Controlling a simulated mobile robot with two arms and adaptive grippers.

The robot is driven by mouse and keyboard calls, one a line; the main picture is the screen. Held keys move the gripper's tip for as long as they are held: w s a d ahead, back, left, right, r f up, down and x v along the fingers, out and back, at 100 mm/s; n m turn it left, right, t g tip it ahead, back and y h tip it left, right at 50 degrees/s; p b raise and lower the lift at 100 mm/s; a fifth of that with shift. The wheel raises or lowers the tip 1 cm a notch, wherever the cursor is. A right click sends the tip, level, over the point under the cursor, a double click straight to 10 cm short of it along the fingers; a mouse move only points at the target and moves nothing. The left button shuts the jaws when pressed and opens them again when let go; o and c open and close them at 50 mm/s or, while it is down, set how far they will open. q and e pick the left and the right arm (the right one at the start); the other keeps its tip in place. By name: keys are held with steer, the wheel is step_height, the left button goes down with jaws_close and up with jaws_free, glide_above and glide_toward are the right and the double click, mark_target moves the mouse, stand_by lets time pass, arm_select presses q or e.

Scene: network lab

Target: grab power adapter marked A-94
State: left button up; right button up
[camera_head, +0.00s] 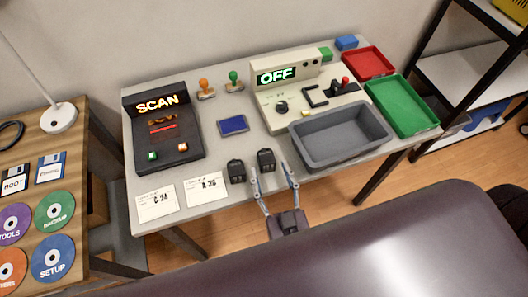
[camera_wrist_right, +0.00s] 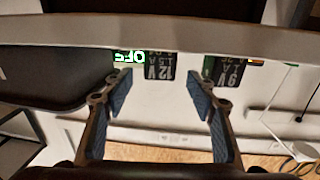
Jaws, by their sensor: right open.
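Two black power adapters stand near the front edge of the grey table, a left one (camera_head: 236,171) and a right one (camera_head: 266,160). In the wrist view, which is upside down, the right one reads 12V (camera_wrist_right: 159,66) and the other reads 9V (camera_wrist_right: 225,72). I cannot read an A-94 mark on either. My right gripper (camera_head: 271,175) is open and empty at the table's front edge, just in front of the right adapter. In the wrist view its fingers (camera_wrist_right: 160,84) are spread, with the 12V adapter beyond the gap. My left gripper is not in view.
Two white cards with handwritten codes lie left of the adapters, one left (camera_head: 156,204) and one nearer (camera_head: 207,189). A grey bin (camera_head: 340,153) stands right of the adapters. The SCAN device (camera_head: 168,150), blue pad (camera_head: 233,125) and OFF device (camera_head: 285,120) are behind.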

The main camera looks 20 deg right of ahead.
mark_target(269, 165)
steer(key=shift+w+r, duration=0.1)
steer(key=shift+w, duration=0.3)
steer(key=shift+w+r, duration=0.15)
steer(key=shift+w, duration=0.1)
steer(key=w, duration=0.1)
steer(key=w+p, duration=0.1)
steer(key=w, duration=0.2)
steer(key=shift+w+d+f, duration=0.2)
steer(key=shift+w+f, duration=0.05)
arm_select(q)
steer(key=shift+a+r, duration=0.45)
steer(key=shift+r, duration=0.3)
arm_select(e)
steer(key=shift+s, duration=0.1)
steer(key=shift+c, duration=0.2)
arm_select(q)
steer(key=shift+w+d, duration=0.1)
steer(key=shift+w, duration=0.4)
arm_select(e)
steer(key=c, duration=1.3)
steer(key=shift+c, duration=0.2)
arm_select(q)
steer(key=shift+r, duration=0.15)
arm_select(e)
steer(key=shift+r, duration=0.15)
